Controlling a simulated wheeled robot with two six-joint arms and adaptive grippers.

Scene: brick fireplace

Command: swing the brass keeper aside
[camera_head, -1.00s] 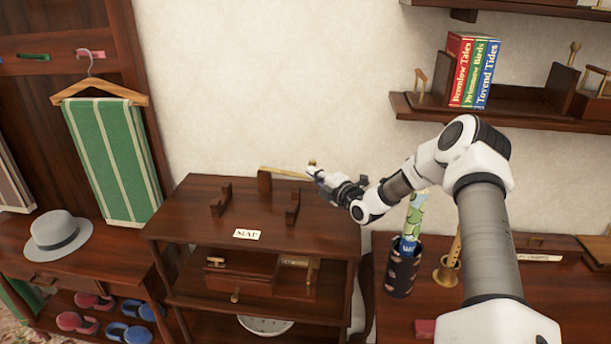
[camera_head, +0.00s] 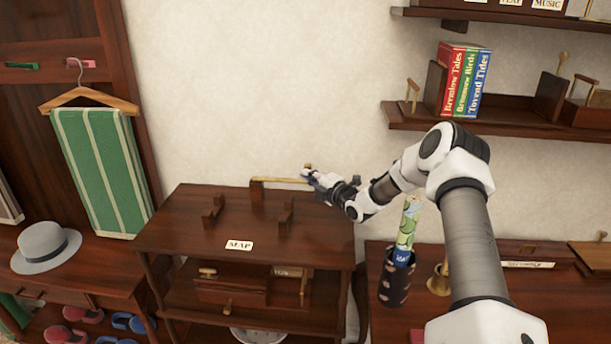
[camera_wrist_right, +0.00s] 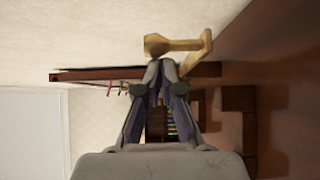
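The brass keeper (camera_head: 280,181) is a thin bar at the back edge of the dark wooden stand, running right from a small wooden block (camera_head: 257,188). A short upright with a knob (camera_head: 307,167) rises at its right end. In the right wrist view the keeper's upright (camera_wrist_right: 180,45) lies across, just beyond my fingertips. My right gripper (camera_head: 310,178) is at this knobbed end; its fingers (camera_wrist_right: 160,66) are drawn together with nothing clearly between them. They look to be against the upright, but contact is hard to confirm. My left gripper is out of view.
The stand's top (camera_head: 185,225) carries two wooden cradles (camera_head: 213,212) and a MAP label (camera_head: 239,245). The wall is close behind. A dark patterned holder (camera_head: 396,280) with a rolled map stands right, below my right arm. A book shelf (camera_head: 500,117) hangs above.

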